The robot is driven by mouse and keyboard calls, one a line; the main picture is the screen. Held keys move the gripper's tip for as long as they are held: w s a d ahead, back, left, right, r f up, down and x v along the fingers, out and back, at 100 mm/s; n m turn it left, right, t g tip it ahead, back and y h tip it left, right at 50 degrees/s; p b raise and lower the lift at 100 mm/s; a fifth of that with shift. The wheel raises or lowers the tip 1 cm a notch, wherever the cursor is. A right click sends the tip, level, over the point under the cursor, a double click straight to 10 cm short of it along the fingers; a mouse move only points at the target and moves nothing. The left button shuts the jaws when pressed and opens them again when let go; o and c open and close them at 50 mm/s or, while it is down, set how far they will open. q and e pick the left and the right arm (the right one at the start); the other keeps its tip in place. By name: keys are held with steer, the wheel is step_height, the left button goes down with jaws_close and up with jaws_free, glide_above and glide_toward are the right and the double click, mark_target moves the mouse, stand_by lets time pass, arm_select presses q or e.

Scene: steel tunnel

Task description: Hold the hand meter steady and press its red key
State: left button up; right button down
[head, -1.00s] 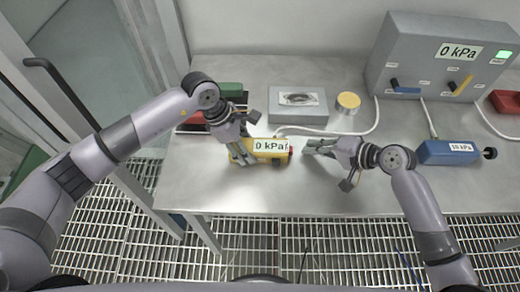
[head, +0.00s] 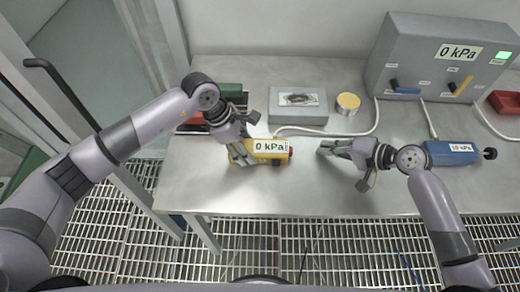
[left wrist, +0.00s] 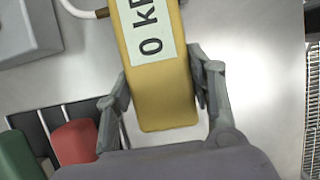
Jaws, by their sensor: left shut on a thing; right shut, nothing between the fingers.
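The hand meter (head: 269,147) is a yellow block on the steel table, with a white label reading 0 kPa. Its red key (head: 290,147) shows at its right end in the head view. My left gripper (head: 243,152) is shut on the meter's left end. In the left wrist view the fingers (left wrist: 160,95) stand on both sides of the yellow body (left wrist: 166,98), and the red key is out of frame. My right gripper (head: 323,147) is shut and empty, to the right of the red key and apart from it.
A grey box (head: 298,105) and a yellow-topped round tin (head: 348,103) stand behind the meter. A large grey console (head: 440,60) reading 0 kPa and a blue cylinder (head: 452,152) labelled 10 kPa are at the right. Green and red blocks (left wrist: 74,143) lie left of the meter. The front table strip is clear.

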arm_select(q)
steer(key=o, duration=1.4)
steer(key=shift+r, duration=0.1)
